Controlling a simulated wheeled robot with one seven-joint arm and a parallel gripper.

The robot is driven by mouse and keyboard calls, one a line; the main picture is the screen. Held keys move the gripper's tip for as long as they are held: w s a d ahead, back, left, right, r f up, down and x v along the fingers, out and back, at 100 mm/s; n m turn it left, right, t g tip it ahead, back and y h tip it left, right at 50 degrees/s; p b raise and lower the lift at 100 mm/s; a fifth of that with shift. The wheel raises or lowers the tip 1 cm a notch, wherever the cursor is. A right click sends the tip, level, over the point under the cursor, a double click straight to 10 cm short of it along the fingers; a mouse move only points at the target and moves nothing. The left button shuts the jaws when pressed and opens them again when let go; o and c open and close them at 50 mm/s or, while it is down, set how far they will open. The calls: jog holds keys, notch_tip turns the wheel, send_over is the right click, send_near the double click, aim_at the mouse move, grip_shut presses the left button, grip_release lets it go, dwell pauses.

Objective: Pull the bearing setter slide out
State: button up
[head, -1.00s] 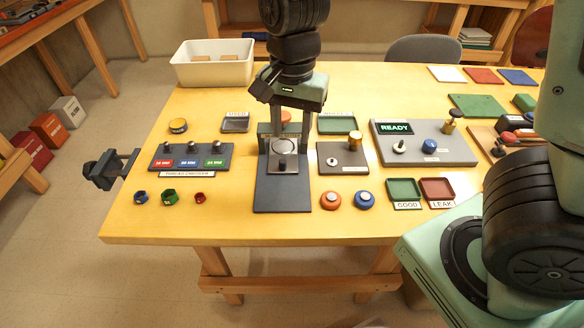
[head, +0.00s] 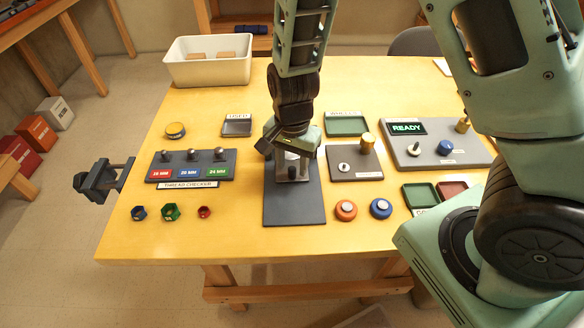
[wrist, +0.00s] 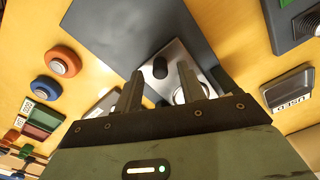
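The bearing setter has a dark flat base (head: 295,206) at the middle of the table's front. Its grey metal slide (wrist: 179,58) carries an upright black knob (wrist: 160,67). My gripper (head: 292,165) points down over the setter in the head view and hides most of the slide and the frame behind it. In the wrist view my gripper's two fingers (wrist: 160,72) are apart, with the knob showing in the gap between them. I cannot tell whether either finger touches the knob. A round pale seat on the slide is partly covered by the right finger.
The thread checker (head: 190,166) stands left of the setter. A dark block with a brass knob (head: 368,141) stands close on the right. Orange (head: 346,209) and blue (head: 381,208) round pieces lie front right. The table's front edge is clear before the base.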

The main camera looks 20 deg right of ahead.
jog(key=shift+f, duration=1)
